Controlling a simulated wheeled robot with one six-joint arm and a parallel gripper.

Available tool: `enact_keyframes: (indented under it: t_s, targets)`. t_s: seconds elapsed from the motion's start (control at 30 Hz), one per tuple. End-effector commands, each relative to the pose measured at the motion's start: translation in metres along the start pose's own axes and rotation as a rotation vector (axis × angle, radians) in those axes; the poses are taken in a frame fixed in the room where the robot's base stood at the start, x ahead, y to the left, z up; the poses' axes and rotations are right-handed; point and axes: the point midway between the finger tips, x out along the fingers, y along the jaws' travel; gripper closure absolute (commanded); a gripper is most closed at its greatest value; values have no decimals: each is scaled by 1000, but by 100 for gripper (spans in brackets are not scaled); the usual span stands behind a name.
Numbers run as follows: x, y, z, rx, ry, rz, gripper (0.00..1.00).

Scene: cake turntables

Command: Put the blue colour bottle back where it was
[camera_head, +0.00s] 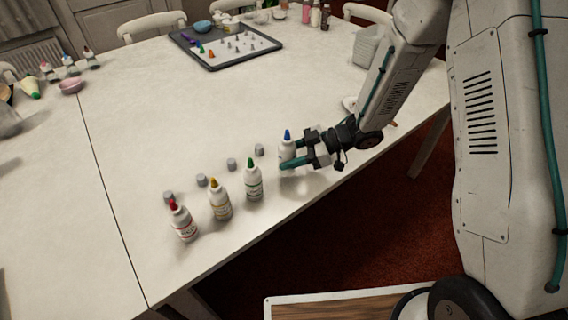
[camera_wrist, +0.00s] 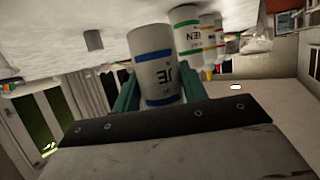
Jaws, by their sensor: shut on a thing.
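The blue colour bottle (camera_head: 286,146) is white with a blue tip and stands upright in my gripper (camera_head: 290,156). My teal fingers are shut on its body from the right. In the wrist view the bottle (camera_wrist: 154,68), with its blue-banded label, sits between both fingers (camera_wrist: 158,86). Its foot is partly hidden by a finger in the head view, so I cannot tell whether it touches the table. The green bottle (camera_head: 253,182), yellow bottle (camera_head: 220,201) and red bottle (camera_head: 183,222) stand in a slanting row to its left, apart from it.
Several small grey caps or cups (camera_head: 232,164) stand behind the bottle row on the white table (camera_head: 180,120). A dark-rimmed tray (camera_head: 225,58) with small pieces lies at the back. A whitish basket (camera_head: 367,46) stands near the right edge. The table's middle is clear.

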Motion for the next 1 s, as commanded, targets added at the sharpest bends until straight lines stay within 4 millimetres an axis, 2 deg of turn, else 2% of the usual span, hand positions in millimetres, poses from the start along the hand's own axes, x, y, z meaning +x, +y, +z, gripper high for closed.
enact_keyframes:
  t_s: [0.2, 0.3, 0.4, 0.77, 0.8, 0.87, 1.0]
  targets:
    - [16, 7, -3, 0, 0, -2, 66]
    - [22, 6, 16, 6, 0, -2, 66]
    - [26, 6, 27, 3, 0, -1, 66]
    - [28, 6, 31, 1, 0, 0, 66]
    - [28, 6, 32, 1, 0, 0, 54]
    - [28, 6, 31, 1, 0, 0, 38]
    - [28, 6, 31, 1, 0, 0, 36]
